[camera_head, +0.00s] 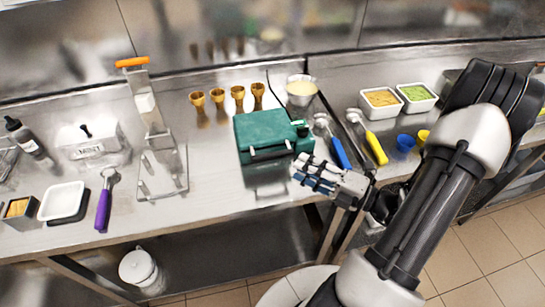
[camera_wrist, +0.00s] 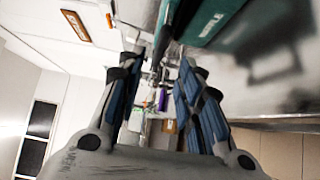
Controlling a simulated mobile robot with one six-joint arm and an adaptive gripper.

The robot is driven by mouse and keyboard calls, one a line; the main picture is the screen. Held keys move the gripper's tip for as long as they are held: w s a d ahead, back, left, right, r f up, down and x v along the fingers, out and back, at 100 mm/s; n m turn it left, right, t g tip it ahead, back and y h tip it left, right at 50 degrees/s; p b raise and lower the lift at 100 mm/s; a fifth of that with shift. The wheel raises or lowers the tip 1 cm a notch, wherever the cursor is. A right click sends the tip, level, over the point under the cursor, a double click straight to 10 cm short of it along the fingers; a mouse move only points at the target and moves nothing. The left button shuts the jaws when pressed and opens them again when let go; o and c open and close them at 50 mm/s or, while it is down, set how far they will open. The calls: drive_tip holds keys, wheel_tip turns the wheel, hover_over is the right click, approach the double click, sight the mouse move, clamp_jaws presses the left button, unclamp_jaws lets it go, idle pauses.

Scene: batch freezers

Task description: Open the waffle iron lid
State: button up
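The green waffle iron (camera_head: 262,131) stands on the steel counter with its lid down. A dark handle bar (camera_head: 271,153) runs along its front, and a small green part sticks out at its right side. My gripper (camera_head: 296,172) is just in front of its right front corner. In the wrist view my gripper (camera_wrist: 160,68) has its two fingers apart with nothing held between them. The green body of the waffle iron (camera_wrist: 210,18) shows at the top of that view, beyond the fingertips. I cannot tell whether a finger touches it.
Blue-handled (camera_head: 340,153) and yellow-handled (camera_head: 375,148) scoops lie to the right. Several cones (camera_head: 238,94) and a batter bowl (camera_head: 301,90) stand behind. A metal stand (camera_head: 160,165) is to the left. The counter between stand and waffle iron is clear.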

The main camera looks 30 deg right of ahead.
sight(276, 157)
drive_tip(key=b+x, duration=0.2)
drive_tip(key=x, duration=0.8)
clamp_jaws()
idle(0.5)
